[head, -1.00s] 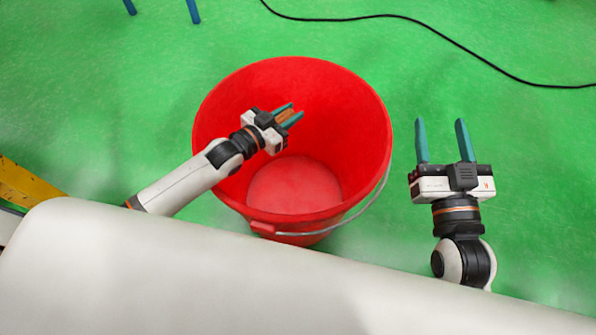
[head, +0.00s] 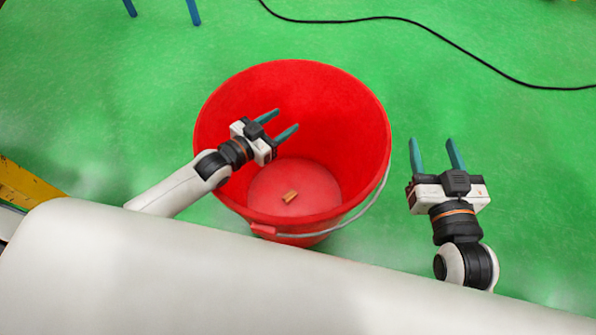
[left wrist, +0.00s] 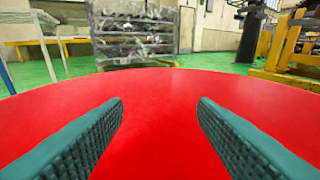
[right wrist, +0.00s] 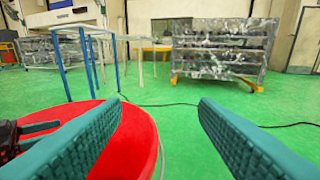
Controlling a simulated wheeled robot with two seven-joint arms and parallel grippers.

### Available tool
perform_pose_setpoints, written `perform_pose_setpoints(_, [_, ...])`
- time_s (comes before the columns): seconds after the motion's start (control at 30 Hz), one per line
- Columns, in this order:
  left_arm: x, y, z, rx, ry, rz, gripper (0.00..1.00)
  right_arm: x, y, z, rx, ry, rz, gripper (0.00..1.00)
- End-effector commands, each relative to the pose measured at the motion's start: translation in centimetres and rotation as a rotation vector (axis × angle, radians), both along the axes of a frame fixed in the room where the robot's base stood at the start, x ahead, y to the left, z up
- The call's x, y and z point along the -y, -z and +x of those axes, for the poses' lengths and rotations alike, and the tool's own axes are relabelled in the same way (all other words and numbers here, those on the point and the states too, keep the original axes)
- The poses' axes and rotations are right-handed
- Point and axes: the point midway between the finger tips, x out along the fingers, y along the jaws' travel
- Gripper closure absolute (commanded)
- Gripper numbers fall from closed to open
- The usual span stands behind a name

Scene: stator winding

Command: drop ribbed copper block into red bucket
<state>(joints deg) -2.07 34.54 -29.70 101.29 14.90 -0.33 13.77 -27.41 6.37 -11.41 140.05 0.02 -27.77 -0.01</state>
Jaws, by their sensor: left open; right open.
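The red bucket (head: 345,115) stands on the green floor in the head view. The small copper block (head: 290,196) lies on the bucket's bottom; its ribs are too small to make out. My left gripper (head: 283,124) is open and empty over the bucket's mouth, above and apart from the block. In the left wrist view its two teal fingers (left wrist: 160,118) are spread in front of the red bucket wall (left wrist: 160,90). My right gripper (head: 434,154) is open and empty to the right of the bucket. The bucket's rim also shows in the right wrist view (right wrist: 135,140).
A black cable (head: 440,40) runs over the floor behind the bucket. A wire handle (head: 350,215) hangs at the bucket's front right. A yellow beam (head: 25,182) is at the left edge. Racks (right wrist: 225,50) stand farther off in the right wrist view.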

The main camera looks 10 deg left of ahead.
Motion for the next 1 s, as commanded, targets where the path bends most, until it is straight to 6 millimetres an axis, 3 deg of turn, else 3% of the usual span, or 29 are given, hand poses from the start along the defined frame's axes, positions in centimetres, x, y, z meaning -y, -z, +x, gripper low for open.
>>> perform_pose_setpoints(0.2, [-2.3, -0.8, -3.9, -0.004, 0.000, 0.001, 0.47, 1.1, 3.8, -1.7, -0.273, 0.018, -0.067, 0.45])
perform_pose_setpoints(0.4, [-3.8, -1.2, -6.3, -0.002, -0.001, 0.001, 0.47, 2.0, 6.4, -3.6, -0.460, 0.031, -0.111, 0.45])
perform_pose_setpoints(0.63, [-4.4, -1.4, -7.3, 0.002, 0.000, -0.001, 0.47, 2.5, 7.5, -4.6, -0.542, 0.037, -0.129, 0.45])
perform_pose_setpoints(1.0, [-4.5, -1.4, -7.4, 0.002, 0.000, -0.001, 0.47, 2.5, 7.6, -4.6, -0.545, 0.037, -0.130, 0.45])
